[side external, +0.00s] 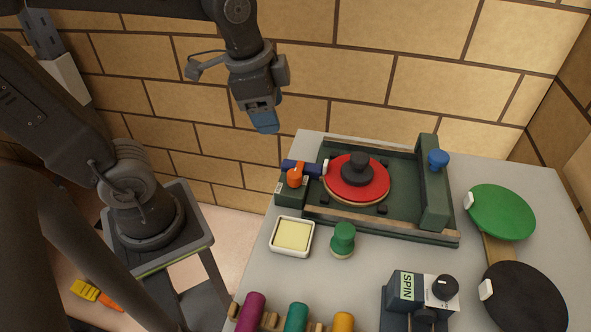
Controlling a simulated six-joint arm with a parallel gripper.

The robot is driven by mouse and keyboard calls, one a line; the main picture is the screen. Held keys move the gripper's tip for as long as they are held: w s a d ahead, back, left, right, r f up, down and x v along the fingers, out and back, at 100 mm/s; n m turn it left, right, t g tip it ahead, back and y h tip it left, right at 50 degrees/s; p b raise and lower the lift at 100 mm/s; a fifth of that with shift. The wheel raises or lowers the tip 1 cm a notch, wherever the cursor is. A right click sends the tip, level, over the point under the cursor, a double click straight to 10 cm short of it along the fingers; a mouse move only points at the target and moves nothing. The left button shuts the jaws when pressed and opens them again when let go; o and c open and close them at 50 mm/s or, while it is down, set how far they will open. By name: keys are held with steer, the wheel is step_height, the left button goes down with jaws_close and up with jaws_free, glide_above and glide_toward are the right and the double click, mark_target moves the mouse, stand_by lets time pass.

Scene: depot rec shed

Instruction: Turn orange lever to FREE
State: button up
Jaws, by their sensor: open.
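The orange lever (295,178) sits on a small dark block at the left end of a dark green machine bed (430,232). A small pale label shows on the block below it, but its lettering is too small to read. A dark blue cylinder (300,167) lies right behind the lever, pointing toward a red disc (343,185) with a black knob (358,168) on top. My gripper (265,122), with blue fingertips, hangs open and empty in the air, up and to the left of the lever and apart from it. The gap between its fingers is hard to see.
Green (502,212) and black (525,298) paddles lie right. Coloured rollers (297,318) line the front.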

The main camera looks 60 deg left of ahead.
mark_target(295, 173)
steer(key=w+f+m+g, duration=0.1)
steer(key=f+m, duration=0.1)
steer(key=f, duration=0.3)
steer(key=w+f+m+g, duration=0.1)
steer(key=w+f+m, duration=0.1)
steer(key=f, duration=0.3)
steer(key=w+d+f+m+g, duration=0.1)
steer(key=f+m, duration=0.2)
steer(key=f, duration=0.3)
steer(key=shift+w+f+m, duration=0.1)
steer(key=shift+w+m, duration=0.15)
steer(key=shift+m, duration=0.05)
steer(key=c, duration=0.9)
